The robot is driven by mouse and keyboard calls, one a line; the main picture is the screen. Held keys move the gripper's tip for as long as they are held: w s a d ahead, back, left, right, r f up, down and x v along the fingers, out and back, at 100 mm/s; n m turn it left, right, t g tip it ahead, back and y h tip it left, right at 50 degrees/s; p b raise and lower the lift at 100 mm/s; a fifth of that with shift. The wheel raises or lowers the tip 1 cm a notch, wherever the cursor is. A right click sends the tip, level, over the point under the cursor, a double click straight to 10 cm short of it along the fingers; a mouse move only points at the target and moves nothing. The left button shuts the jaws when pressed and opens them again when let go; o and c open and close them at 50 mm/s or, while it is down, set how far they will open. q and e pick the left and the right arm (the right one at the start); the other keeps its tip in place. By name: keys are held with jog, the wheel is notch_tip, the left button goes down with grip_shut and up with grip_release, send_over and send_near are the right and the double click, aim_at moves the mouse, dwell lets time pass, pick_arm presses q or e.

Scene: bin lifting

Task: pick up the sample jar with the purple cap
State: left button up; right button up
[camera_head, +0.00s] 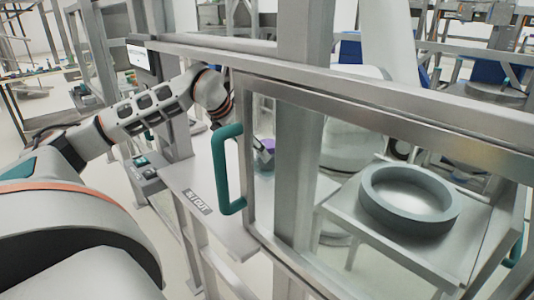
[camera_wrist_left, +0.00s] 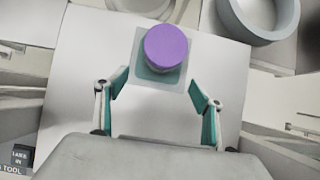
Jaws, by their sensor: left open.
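The sample jar with the purple cap (camera_wrist_left: 167,47) stands on a small square pad on a light grey surface in the left wrist view. The cap hides most of the jar from above. In the head view the purple cap (camera_head: 268,145) shows behind the door frame, partly covered. My left gripper (camera_wrist_left: 158,88) is open, with its two teal-padded fingers apart. The jar is just beyond the fingertips and roughly centred between them; nothing is held. In the head view the left gripper is largely hidden behind the frame. My right gripper is in neither view.
A metal-framed door with a teal handle (camera_head: 228,170) and a thick post (camera_head: 298,130) stand in front of the jar. A grey ring (camera_head: 410,198) lies on a shelf to the right. An "OUT" label (camera_head: 198,202) marks the table's front edge.

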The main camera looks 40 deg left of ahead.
pick_arm(q)
jog(key=shift+w, duration=0.7)
jog(key=shift+w+r+p, duration=0.1)
jog(key=shift+w+p, duration=0.15)
jog(key=shift+p, duration=0.05)
jog(key=w, duration=0.1)
jog(key=w+p, duration=0.1)
jog(key=w, duration=0.1)
jog(key=w+f, duration=0.1)
jog(key=shift+w+d, duration=0.2)
jog(key=shift+d, duration=0.1)
jog(key=shift+f, duration=0.1)
jog(key=c, duration=0.3)
jog(key=shift+a, duration=0.1)
jog(key=c, duration=1.1)
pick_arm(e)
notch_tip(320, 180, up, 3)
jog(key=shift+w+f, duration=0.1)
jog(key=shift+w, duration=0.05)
